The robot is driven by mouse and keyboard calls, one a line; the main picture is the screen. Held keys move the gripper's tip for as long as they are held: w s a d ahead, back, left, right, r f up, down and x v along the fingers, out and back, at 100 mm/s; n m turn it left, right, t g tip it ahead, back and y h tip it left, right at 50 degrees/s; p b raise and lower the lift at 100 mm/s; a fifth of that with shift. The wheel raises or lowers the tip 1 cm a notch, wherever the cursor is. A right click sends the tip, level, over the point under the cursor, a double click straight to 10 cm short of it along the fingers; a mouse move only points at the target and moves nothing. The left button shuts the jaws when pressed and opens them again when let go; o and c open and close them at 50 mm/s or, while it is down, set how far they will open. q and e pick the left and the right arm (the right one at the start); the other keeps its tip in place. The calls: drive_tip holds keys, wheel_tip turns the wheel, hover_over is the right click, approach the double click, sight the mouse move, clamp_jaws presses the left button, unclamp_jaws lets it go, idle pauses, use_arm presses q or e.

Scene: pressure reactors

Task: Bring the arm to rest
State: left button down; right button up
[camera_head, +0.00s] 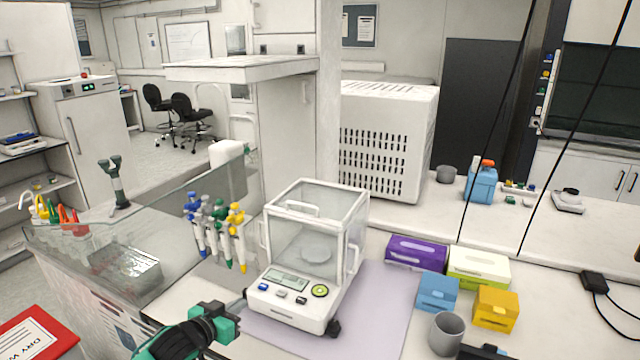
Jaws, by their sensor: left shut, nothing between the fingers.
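My left arm, green and black, comes in at the bottom edge. Its gripper (222,318) is shut and empty, just left of the front of a white balance (292,305). I cannot tell whether it is touching the balance. My right gripper is not seen for certain; a dark piece at the bottom edge, right of the middle, is too cut off to name.
The balance stands on a lilac mat (385,310). Pipettes (215,230) hang behind my gripper. Purple (417,252), green-white (478,267), blue (437,293) and yellow (496,307) boxes and a grey cup (446,333) stand right. A red-edged sign (35,335) is lower left.

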use_arm(q)
drive_tip(key=s+d+f+g+y, duration=0.1)
drive_tip(key=s+d+f+g, duration=0.15)
drive_tip(key=s+f, duration=0.4)
drive_tip(key=s+d+f+g+y, duration=0.1)
drive_tip(key=s+d+f+g, duration=0.15)
drive_tip(key=s, duration=0.75)
drive_tip(key=s+a+f+n+g+y, duration=0.1)
drive_tip(key=s+g, duration=0.2)
drive_tip(key=s, duration=0.8)
drive_tip(key=s+a+f+n+g+y, duration=0.1)
drive_tip(key=s+a+f+g+y, duration=0.1)
drive_tip(key=s, duration=0.8)
wheel_tip(320, 180, down, 31)
drive_tip(key=s+g, duration=0.1)
drive_tip(key=g, duration=0.1)
drive_tip(key=s+a+f+g, duration=0.1)
drive_tip(key=s+a+f, duration=0.2)
drive_tip(key=s+f, duration=1.6)
drive_tip(key=shift+s+f, duration=0.25)
